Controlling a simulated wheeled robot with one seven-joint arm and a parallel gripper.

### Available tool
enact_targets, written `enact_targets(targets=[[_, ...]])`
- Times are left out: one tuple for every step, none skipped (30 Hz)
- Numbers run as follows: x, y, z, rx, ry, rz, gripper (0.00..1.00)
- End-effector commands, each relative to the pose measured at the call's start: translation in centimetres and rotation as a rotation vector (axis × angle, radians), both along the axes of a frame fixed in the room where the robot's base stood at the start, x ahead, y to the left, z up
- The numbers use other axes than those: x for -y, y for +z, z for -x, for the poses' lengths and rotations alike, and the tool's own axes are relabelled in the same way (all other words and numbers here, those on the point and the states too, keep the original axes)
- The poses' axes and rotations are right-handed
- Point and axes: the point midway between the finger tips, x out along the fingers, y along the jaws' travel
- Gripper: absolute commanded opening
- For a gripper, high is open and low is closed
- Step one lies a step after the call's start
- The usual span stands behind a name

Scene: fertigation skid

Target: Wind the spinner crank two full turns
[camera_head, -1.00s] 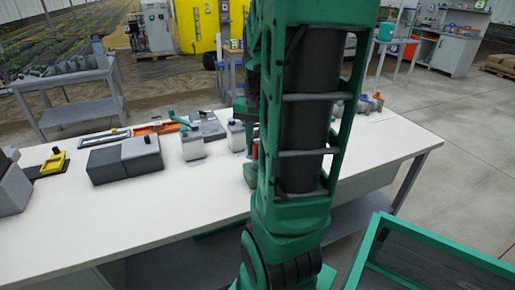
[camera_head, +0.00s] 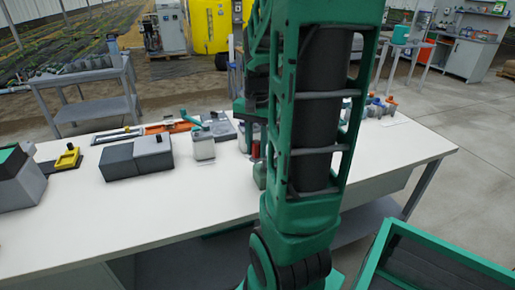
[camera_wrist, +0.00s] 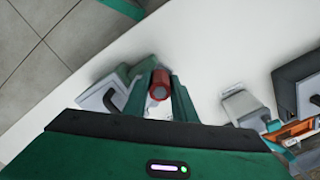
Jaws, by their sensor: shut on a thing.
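In the wrist view my gripper (camera_wrist: 160,97) is shut on a red cylindrical knob (camera_wrist: 159,86), which I take to be the spinner crank's handle. The knob's round end faces the camera between the two green fingers. A grey and green body (camera_wrist: 103,92) shows beside and behind the left finger; it looks like part of the spinner, and much of it is hidden. In the head view my arm covers most of this spot. Only a bit of red (camera_head: 256,149) and a green piece (camera_head: 259,173) show at the arm's left edge. The crank's angle cannot be told.
The white bench (camera_head: 120,220) is clear along its front. Left of the arm stand a white-grey container (camera_head: 203,147), a dark grey box (camera_head: 135,158) and a yellow piece (camera_head: 69,158). Small fittings (camera_head: 381,107) lie to the right. A green-framed bin (camera_head: 430,255) stands at lower right.

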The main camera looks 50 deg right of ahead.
Motion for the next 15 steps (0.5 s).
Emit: enact_targets(targets=[[-0.1, 0.0, 0.0, 0.0, 0.002, -0.001, 0.12], [-0.1, 0.0, 0.0, 0.0, 0.002, -0.001, 0.12], [-0.1, 0.0, 0.0, 0.0, 0.002, -0.001, 0.12], [-0.1, 0.0, 0.0, 0.0, 0.002, -0.001, 0.12], [-0.1, 0.0, 0.0, 0.0, 0.002, -0.001, 0.12], [-0.1, -0.1, 0.0, -0.001, 0.002, -0.002, 0.12], [-0.1, -0.1, 0.0, -0.001, 0.002, -0.002, 0.12], [-0.1, -0.1, 0.0, -0.001, 0.002, -0.002, 0.12], [0.0, -0.1, -0.1, -0.001, 0.002, -0.002, 0.12], [0.0, -0.1, -0.2, -0.001, 0.002, -0.002, 0.12], [0.1, 0.0, -0.3, -0.002, 0.003, -0.002, 0.12], [0.1, 0.0, -0.5, -0.001, 0.003, -0.002, 0.12], [0.2, 0.0, -0.7, 0.0, 0.003, -0.001, 0.12], [0.3, 0.0, -0.9, 0.0, 0.003, -0.001, 0.12], [0.5, 0.0, -1.1, 0.0, 0.003, -0.001, 0.11]])
